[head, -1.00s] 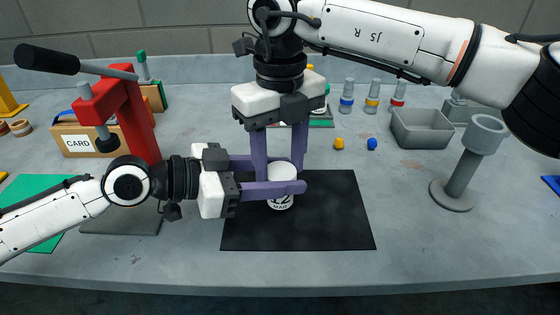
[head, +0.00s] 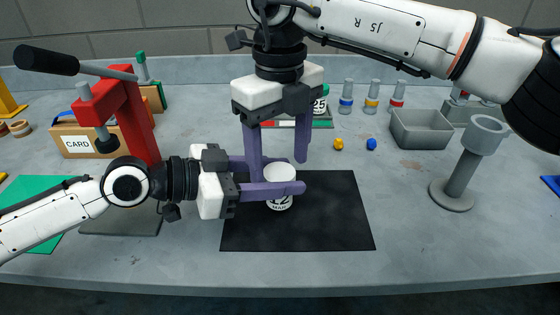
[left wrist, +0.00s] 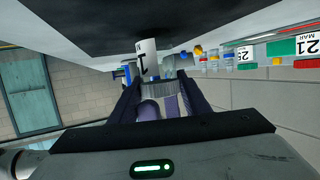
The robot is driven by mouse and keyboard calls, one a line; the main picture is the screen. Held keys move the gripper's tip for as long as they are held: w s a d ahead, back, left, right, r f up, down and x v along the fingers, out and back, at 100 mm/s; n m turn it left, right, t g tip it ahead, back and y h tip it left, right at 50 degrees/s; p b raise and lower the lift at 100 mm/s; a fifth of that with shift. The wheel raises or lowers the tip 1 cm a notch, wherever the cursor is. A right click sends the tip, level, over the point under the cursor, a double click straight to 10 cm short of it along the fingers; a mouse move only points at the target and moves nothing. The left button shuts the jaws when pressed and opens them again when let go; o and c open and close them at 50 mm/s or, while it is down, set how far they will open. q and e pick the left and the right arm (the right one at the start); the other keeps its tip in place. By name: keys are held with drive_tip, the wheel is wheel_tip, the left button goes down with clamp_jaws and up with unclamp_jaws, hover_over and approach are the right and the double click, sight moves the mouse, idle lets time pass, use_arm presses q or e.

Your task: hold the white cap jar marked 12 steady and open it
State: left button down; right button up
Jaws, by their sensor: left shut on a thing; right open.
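The jar (head: 280,204) stands upright on the black mat (head: 340,220), its printed label facing front and its white cap (head: 280,173) on top. It also shows in the left wrist view (left wrist: 148,58) with part of its number. My left gripper (head: 282,180) is shut on the jar from the left, its near purple finger crossing the front and hiding part of the jar. My right gripper (head: 278,166) points down from above, open, with one finger on either side of the cap. I cannot tell whether the cap is loose.
A red press (head: 135,110) and a card box (head: 80,140) stand at left. A grey tray (head: 420,130) and a grey stand (head: 462,175) are at right. Yellow (head: 338,144) and blue (head: 371,144) pieces lie behind the mat. The mat's right half is clear.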

wheel_tip(320, 180, up, 3)
drive_tip(key=shift+r, duration=0.1)
drive_tip(key=shift+c, duration=0.3)
wheel_tip(320, 180, up, 3)
drive_tip(key=m, duration=0.3)
drive_tip(key=shift+r, duration=0.1)
drive_tip(key=shift+f, duration=3.9)
drive_tip(key=c, duration=1.2)
drive_tip(key=shift+o, duration=0.5)
drive_tip(key=shift+n, duration=1.6)
drive_tip(key=o, duration=1.2)
drive_tip(key=shift+c, duration=0.2)
